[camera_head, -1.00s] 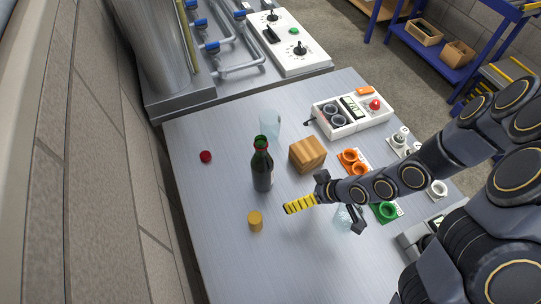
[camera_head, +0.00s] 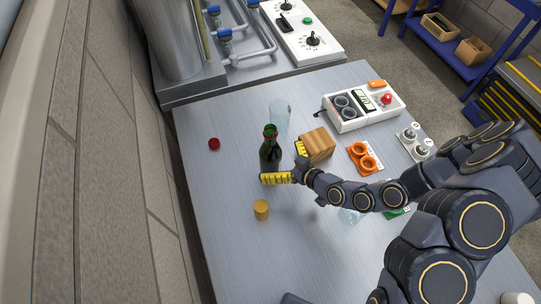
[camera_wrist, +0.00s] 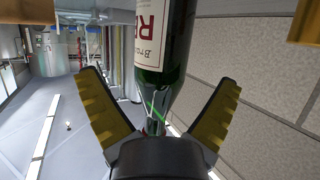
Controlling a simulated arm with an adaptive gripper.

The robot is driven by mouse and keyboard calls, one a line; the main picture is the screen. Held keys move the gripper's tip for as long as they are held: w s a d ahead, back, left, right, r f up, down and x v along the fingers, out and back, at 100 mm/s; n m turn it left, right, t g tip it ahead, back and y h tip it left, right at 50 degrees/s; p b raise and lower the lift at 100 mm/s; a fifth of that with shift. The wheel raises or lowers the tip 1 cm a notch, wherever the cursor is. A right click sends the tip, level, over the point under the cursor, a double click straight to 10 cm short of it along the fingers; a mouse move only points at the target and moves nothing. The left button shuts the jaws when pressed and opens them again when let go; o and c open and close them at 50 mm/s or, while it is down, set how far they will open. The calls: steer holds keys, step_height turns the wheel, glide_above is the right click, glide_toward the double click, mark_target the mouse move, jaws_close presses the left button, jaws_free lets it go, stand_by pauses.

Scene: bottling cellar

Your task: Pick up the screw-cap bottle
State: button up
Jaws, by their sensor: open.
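A dark green bottle (camera_head: 270,153) stands upright on the metal table. In the wrist view the bottle (camera_wrist: 168,30) appears upside down, with a white label bearing red letters. My gripper (camera_head: 288,164) is open at the bottle, with one yellow-padded finger in front of it and the other on its right side. In the wrist view the bottle shows between the spread fingers. I cannot tell whether either finger touches it. A small dark red round piece (camera_head: 214,144) lies to the left, apart from the bottle.
A wooden block (camera_head: 318,145) stands close right of the gripper. A clear glass (camera_head: 280,116) is behind the bottle. A tan cylinder (camera_head: 261,210) stands in front. Orange rings (camera_head: 365,158) and a white device (camera_head: 362,105) are farther right. The left part of the table is mostly clear.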

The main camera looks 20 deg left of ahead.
mark_target(265, 154)
steer(key=shift+f+x, duration=0.2)
steer(key=shift+x, duration=2.4)
steer(key=shift+s, duration=0.1)
steer(key=c, duration=1.3)
